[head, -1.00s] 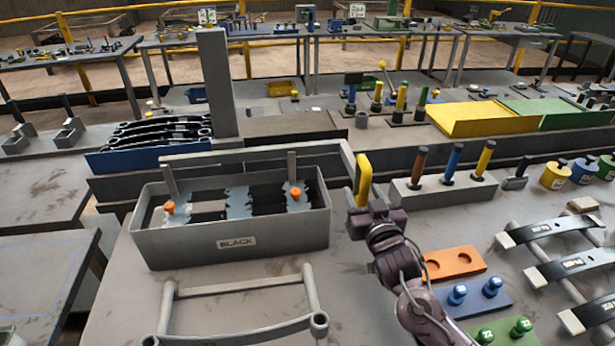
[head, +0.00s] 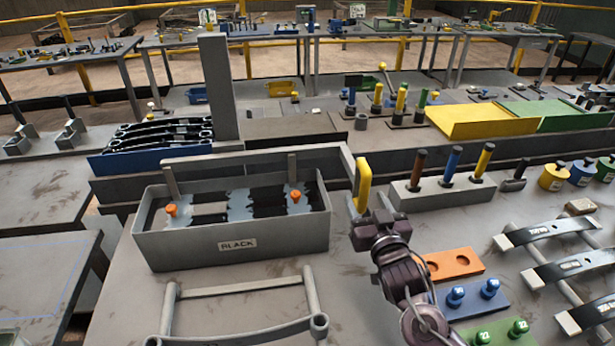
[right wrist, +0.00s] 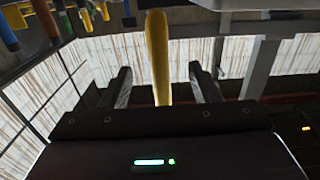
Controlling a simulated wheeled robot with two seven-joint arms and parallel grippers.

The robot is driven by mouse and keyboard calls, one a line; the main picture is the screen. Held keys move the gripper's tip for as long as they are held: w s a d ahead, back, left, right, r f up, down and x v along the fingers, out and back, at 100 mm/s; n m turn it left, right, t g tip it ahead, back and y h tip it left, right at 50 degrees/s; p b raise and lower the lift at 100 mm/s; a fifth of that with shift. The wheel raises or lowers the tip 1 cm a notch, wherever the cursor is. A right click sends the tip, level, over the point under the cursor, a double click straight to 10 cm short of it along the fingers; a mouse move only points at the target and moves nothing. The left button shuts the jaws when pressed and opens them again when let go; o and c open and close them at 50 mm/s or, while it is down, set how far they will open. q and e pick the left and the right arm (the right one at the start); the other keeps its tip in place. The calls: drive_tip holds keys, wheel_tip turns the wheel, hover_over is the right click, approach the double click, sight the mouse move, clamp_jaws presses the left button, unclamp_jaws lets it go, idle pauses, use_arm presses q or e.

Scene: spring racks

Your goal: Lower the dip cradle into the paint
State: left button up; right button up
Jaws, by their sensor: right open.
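The dip cradle's grey frame (head: 260,155) runs along the back of the grey paint tank (head: 285,240), which is labelled BLACK. Its yellow handle (head: 362,184) stands upright beyond the tank's right end. Two posts and two orange knobs (head: 295,195) show at the tank opening, with pale blue and black patches between them. How deep anything sits in the paint is unclear. My right gripper (head: 369,203) is at the handle. In the right wrist view the handle (right wrist: 157,60) stands between the open fingers, with a gap on both sides. My left gripper is not in view.
A curved grey spring rack part (head: 240,335) lies in front of the tank. Right of my arm are an orange block (head: 453,263), a blue block with knobs (head: 472,302) and black springs on a rack (head: 550,232). A grey block with coloured handles (head: 440,193) stands close right.

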drive_tip(key=s, duration=0.2)
drive_tip(key=s+d+p, duration=0.1)
drive_tip(key=s, duration=0.1)
drive_tip(key=shift+s, duration=0.2)
idle(0.5)
